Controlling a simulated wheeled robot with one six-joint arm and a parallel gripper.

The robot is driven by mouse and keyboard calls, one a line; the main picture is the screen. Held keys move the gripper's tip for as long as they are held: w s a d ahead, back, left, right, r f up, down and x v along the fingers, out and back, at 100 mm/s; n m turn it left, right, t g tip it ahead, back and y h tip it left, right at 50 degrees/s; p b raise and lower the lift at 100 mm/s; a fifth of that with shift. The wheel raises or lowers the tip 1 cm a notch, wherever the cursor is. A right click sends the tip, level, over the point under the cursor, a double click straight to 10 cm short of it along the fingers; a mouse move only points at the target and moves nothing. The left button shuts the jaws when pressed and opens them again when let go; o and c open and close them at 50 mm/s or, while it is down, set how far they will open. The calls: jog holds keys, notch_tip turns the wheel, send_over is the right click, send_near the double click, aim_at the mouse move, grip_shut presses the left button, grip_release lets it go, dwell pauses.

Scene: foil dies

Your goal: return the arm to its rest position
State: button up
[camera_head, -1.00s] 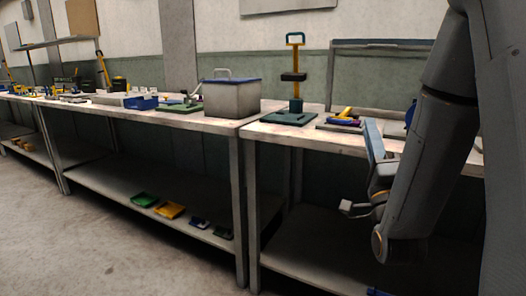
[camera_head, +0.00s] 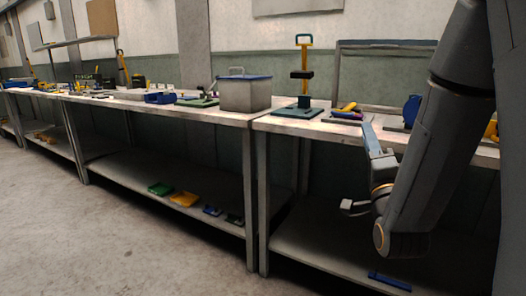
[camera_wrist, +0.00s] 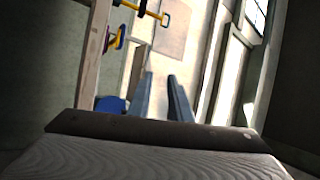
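My arm hangs down at the right of the head view, folded at the elbow. My gripper (camera_head: 368,127) points upward in front of the right workbench (camera_head: 286,125), with its blue-grey fingers near the bench's front edge. In the wrist view my gripper (camera_wrist: 161,76) shows two parallel fingers with a gap between them and nothing held. Whether the fingers touch the bench edge I cannot tell from the head view; the wrist view shows them clear of things.
A grey bin with a blue lid (camera_head: 245,94) and a green-based stand with a yellow post (camera_head: 303,75) are on the benches. Coloured trays (camera_head: 184,200) lie on the lower shelf. The floor at left (camera_head: 60,220) is clear.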

jog(key=w+a+f+n+g+y, duration=0.2)
jog(key=w+a+f+n+g, duration=0.1)
jog(key=a+f+n+g, duration=0.3)
jog(key=s+a+f+n+g, duration=0.6)
jog(key=s+a+f+g, duration=0.3)
jog(key=s+f, duration=0.15)
jog(key=s+a+n+g, duration=0.3)
jog(key=s+n+g, duration=0.4)
jog(key=s, duration=1.3)
jog(key=s+d+r+m+g+p, duration=0.1)
jog(key=d+r+m+p, duration=0.2)
jog(key=d+r+p, duration=0.8)
jog(key=p, duration=0.9)
jog(key=shift+s+d+m+h, duration=0.15)
jog(key=shift+m+h, duration=0.25)
